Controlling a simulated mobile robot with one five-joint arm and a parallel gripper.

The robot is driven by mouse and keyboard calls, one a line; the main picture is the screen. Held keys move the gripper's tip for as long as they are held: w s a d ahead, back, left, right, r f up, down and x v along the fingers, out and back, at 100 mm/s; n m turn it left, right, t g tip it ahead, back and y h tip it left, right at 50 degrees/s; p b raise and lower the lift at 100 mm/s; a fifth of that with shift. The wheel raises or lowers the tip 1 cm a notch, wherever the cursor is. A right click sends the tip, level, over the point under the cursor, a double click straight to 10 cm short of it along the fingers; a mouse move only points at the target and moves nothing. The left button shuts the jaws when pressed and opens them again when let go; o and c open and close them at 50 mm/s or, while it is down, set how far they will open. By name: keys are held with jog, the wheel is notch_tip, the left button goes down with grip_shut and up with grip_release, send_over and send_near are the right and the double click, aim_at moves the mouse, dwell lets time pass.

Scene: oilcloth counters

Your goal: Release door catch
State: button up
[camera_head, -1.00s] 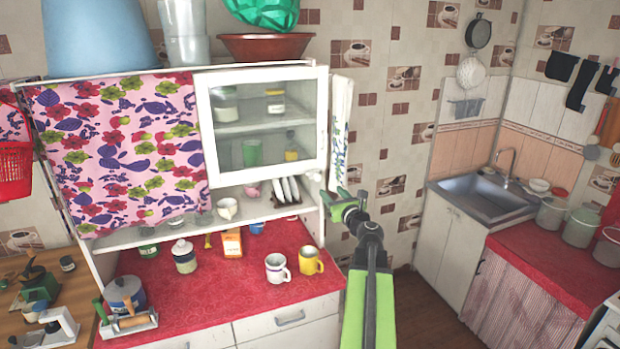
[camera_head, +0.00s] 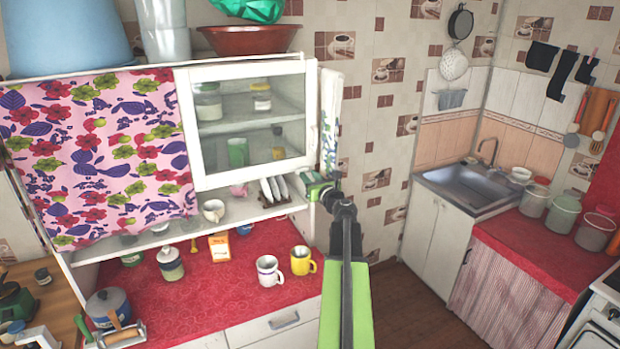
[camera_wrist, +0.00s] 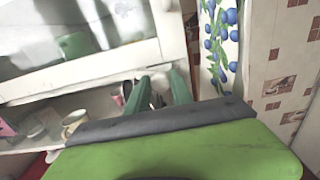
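The white-framed glass door (camera_head: 188,125) of the upper cupboard appears closed, with jars behind its glass. A small pale handle or catch shows on its right side (camera_head: 312,138); its detail is too small to make out. My gripper (camera_head: 314,188) is just below the door's lower right corner, by the right end of the open shelf. In the wrist view, the door frame (camera_wrist: 100,72) runs across above my gripper (camera_wrist: 159,76). Its two green fingers stand apart, with a gap between the tips. Nothing is clearly held, and the fingers look apart from the handle.
A white towel with blue print (camera_head: 329,120) hangs right of the cupboard, close to my gripper. Plates (camera_head: 273,190) stand on the shelf to the left. A white mug (camera_head: 268,271) and a yellow mug (camera_head: 302,261) are on the red counter below. A floral curtain (camera_head: 95,155) covers the left side.

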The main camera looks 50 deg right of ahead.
grip_shut()
jog(key=shift+a+n, duration=0.1)
jog(key=shift+n, duration=1.6)
jog(key=o, duration=0.7)
grip_release()
jog(key=shift+s, duration=0.1)
jog(key=shift+c, duration=0.2)
